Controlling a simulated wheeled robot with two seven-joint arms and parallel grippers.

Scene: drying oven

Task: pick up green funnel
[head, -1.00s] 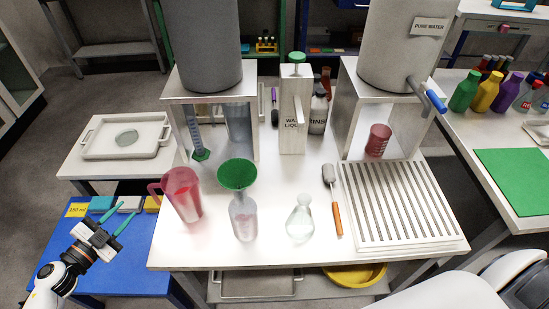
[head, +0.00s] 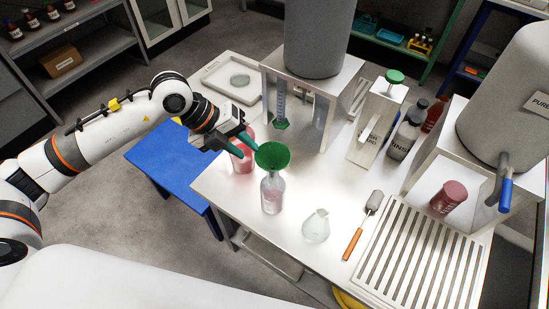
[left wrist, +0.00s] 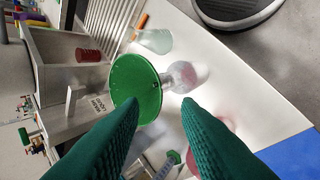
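The green funnel (head: 273,155) sits wide end up in the neck of a clear bottle (head: 271,193) on the white table. In the left wrist view the funnel (left wrist: 136,82) shows as a green disc, with the bottle (left wrist: 184,77) beside it. My left gripper (head: 233,147) comes in from the left, just left of the funnel. In the left wrist view its two green fingers (left wrist: 160,100) are spread apart with nothing held between them. The funnel is close in front of the fingertips; whether one touches it I cannot tell. My right gripper is in neither view.
A pink jug (head: 241,160) stands partly hidden behind my left gripper. A metal stand with a grey tank (head: 318,40) rises behind. A slatted rack (head: 422,255) covers the right side.

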